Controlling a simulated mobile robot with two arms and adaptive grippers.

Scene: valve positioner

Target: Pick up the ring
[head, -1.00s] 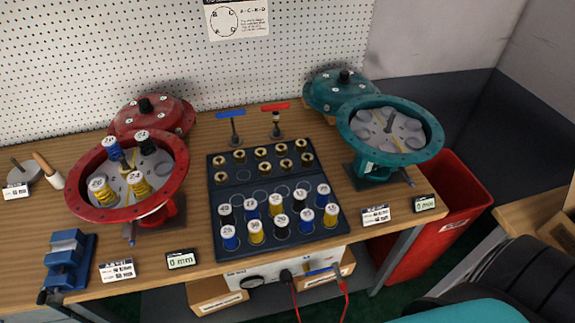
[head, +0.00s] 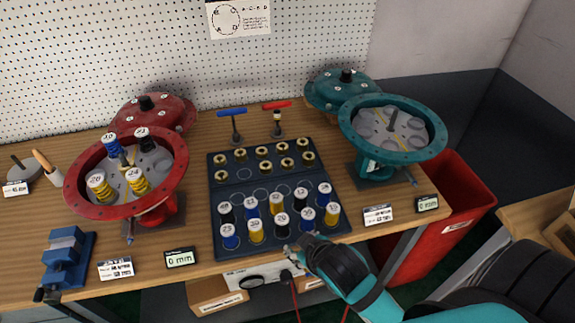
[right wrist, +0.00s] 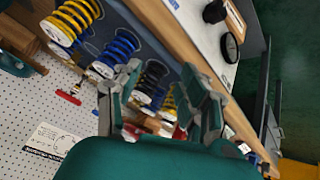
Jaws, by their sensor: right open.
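Several small brass ring-like parts (head: 262,152) stand in the back rows of a dark tray (head: 232,187) in the middle of the bench. I cannot tell which is the ring of the task. My right gripper (head: 298,244) is at the tray's front edge, near the front row of springs, apart from the brass parts. In the right wrist view my right gripper (right wrist: 160,72) is open, with springs seen beyond and between its fingers. No brass part is clear in that view. My left gripper is not in view.
Capped blue, yellow and black springs (head: 255,230) fill the tray's front. A red housing (head: 82,202) holding several springs is at left, a teal housing (head: 435,135) at right. A blue vise (head: 68,260) stands front left. Two T-handled tools (head: 233,125) stand behind the tray.

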